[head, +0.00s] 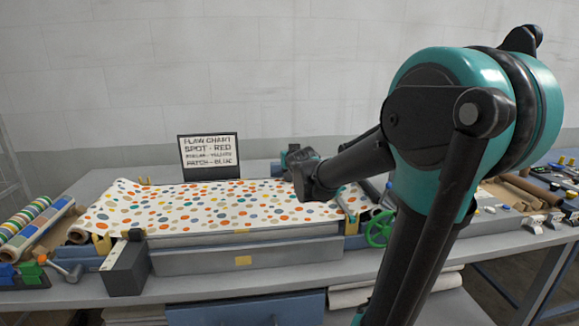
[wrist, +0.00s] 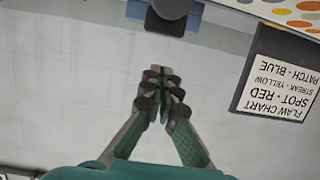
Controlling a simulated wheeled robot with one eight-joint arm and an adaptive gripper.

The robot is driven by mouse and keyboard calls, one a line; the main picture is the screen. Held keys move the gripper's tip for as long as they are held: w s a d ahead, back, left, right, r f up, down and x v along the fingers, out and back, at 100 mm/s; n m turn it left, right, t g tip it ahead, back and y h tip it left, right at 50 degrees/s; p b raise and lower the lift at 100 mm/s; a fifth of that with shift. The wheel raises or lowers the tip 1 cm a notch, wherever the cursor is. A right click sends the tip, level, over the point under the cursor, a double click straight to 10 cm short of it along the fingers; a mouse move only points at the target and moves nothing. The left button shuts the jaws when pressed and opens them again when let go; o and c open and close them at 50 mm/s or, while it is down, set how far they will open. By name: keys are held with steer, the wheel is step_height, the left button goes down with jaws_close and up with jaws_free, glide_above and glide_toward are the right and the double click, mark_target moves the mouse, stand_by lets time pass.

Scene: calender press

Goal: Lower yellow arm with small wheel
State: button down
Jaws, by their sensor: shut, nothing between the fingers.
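My gripper (wrist: 163,75) shows in the wrist view with its green-and-black fingers together, shut and empty against the pale wall. In the head view my arm reaches left over the machine, and its dark links hide part of the cloth's right end. Small yellow pieces stand at the machine's left front (head: 102,243), right end (head: 351,222) and back left (head: 145,181). I cannot tell which is the yellow arm, and no small wheel on it can be made out. A dark round part on a blue block (wrist: 168,14) is at the wrist view's top edge.
Spotted cloth (head: 220,207) covers the machine on a grey bench. A flaw chart sign (head: 208,157) stands behind it; it also shows upside down in the wrist view (wrist: 280,75). A green handwheel (head: 380,229) is at the right, cloth rolls (head: 30,225) at the left.

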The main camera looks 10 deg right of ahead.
steer(key=s+f, duration=0.1)
steer(key=s, duration=0.1)
steer(key=s+f, duration=0.1)
steer(key=s, duration=0.2)
steer(key=s+f, duration=0.1)
steer(key=s, duration=0.2)
steer(key=shift+s+f, duration=0.25)
steer(key=shift+f, duration=0.1)
